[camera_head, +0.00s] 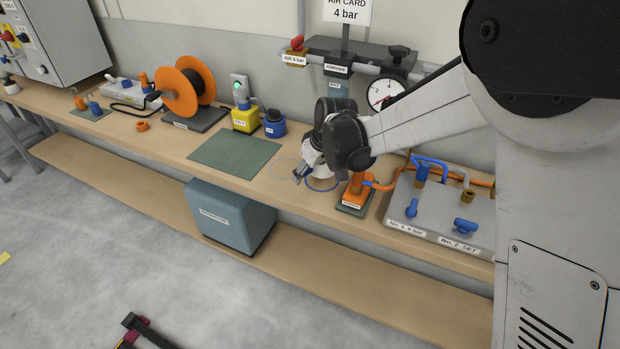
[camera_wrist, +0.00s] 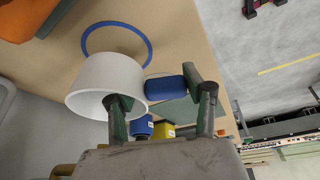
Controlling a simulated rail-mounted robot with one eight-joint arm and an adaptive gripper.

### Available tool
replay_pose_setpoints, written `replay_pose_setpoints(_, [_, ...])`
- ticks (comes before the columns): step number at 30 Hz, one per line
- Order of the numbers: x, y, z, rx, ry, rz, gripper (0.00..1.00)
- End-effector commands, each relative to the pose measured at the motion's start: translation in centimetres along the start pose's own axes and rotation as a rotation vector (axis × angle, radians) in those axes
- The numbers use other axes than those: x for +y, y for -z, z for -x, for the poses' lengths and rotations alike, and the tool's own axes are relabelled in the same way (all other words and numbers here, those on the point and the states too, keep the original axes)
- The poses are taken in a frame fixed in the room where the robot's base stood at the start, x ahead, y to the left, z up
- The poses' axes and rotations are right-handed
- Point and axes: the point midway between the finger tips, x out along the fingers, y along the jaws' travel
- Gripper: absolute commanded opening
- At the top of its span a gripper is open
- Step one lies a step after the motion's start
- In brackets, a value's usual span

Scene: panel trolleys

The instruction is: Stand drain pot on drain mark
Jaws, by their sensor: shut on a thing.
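The drain pot (camera_wrist: 100,78) is a white cup with a blue handle (camera_wrist: 165,88), large in the wrist view. My gripper (camera_wrist: 160,92) is shut on it, with one finger at the pot's mouth and the other at the handle's far end. The drain mark is a blue ring (camera_wrist: 149,45) on the bench, partly covered by the pot in the wrist view. In the head view my gripper (camera_head: 310,165) hides most of the pot, and the blue ring (camera_head: 322,190) shows just below it. The pot's height above the bench is hard to tell.
An orange device (camera_head: 355,190) stands close right of the ring, beside a grey valve block (camera_head: 435,215) with hoses. A pale ring (camera_head: 280,168) lies left of the gripper. The green mat (camera_head: 235,154) is bare. Yellow and blue containers stand behind it.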

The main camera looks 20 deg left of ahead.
Motion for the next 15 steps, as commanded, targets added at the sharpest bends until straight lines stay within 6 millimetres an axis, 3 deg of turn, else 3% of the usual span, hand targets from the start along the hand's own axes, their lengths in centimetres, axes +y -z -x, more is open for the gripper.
replay_pose_setpoints(9, [-0.1, -1.4, -3.4, 0.000, 0.000, 0.000, 0.09])
replay_pose_setpoints(15, [-0.1, -1.4, -3.5, 0.000, 0.000, 0.000, 0.09])
